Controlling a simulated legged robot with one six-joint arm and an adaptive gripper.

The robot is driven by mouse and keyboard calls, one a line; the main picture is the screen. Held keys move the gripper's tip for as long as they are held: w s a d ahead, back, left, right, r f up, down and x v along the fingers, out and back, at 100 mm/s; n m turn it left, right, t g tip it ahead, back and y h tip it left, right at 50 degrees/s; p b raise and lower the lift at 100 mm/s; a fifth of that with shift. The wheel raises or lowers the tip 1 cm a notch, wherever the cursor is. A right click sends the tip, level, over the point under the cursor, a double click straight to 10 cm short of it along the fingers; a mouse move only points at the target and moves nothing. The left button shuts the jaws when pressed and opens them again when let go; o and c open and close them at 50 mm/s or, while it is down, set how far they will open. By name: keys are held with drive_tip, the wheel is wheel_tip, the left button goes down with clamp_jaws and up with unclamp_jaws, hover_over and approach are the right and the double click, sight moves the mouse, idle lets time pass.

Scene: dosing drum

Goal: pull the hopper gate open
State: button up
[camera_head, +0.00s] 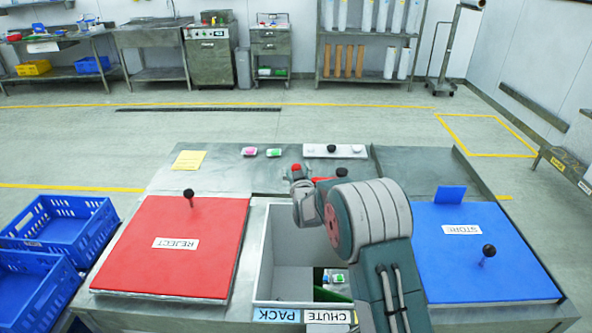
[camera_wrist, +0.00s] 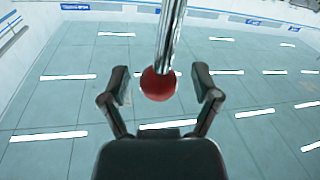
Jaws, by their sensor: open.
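A red ball knob (camera_wrist: 158,84) on a metal rod (camera_wrist: 169,35) shows in the wrist view. It is between the two fingers of my gripper (camera_wrist: 160,88), with a visible gap on each side. The fingers are open and do not touch it. In the head view my gripper (camera_head: 301,178) is over the back of the bench, and the red knob (camera_head: 296,168) shows at its tip. A small red patch beside it is mostly hidden by my arm. I cannot make out the gate plate itself.
A red REJECT lid (camera_head: 178,265) with a black knob lies left, a blue STORE lid (camera_head: 470,265) right. Between them is an open white bin (camera_head: 262,265) with PACK and CHUTE labels, partly covered by my arm. A white strip (camera_head: 350,151) with a black knob lies behind.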

clamp_jaws()
drive_tip(key=a, duration=0.9)
unclamp_jaws()
drive_tip(key=shift+d, duration=0.15)
